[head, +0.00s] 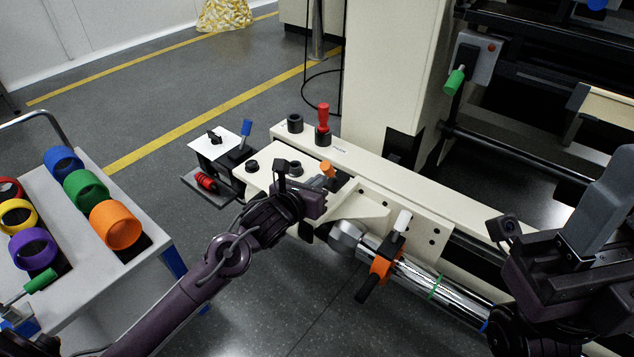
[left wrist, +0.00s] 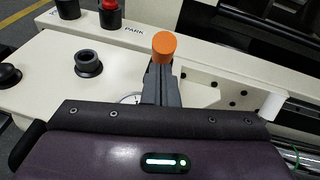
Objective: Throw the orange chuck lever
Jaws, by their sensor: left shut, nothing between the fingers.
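A lever with an orange knob (head: 328,169) stands on the cream machine bed, just beyond my left gripper (head: 322,188). In the left wrist view the orange knob (left wrist: 164,45) shows right at the tips of my left gripper (left wrist: 161,80). The fingers are shut with nothing between them. The lever's shaft is hidden behind the fingers, and I cannot tell whether they touch it. My right gripper (head: 603,205) is at the right edge with its grey fingers pointing up, far from the lever; its opening cannot be made out.
A red-handled lever (head: 323,120) stands by a PARK label. An orange collar (head: 381,265) with a black handle sits on the chrome shaft (head: 447,290). A cart (head: 92,265) with coloured rings is at left. A blue-handled switch (head: 245,130) stands left of the bed.

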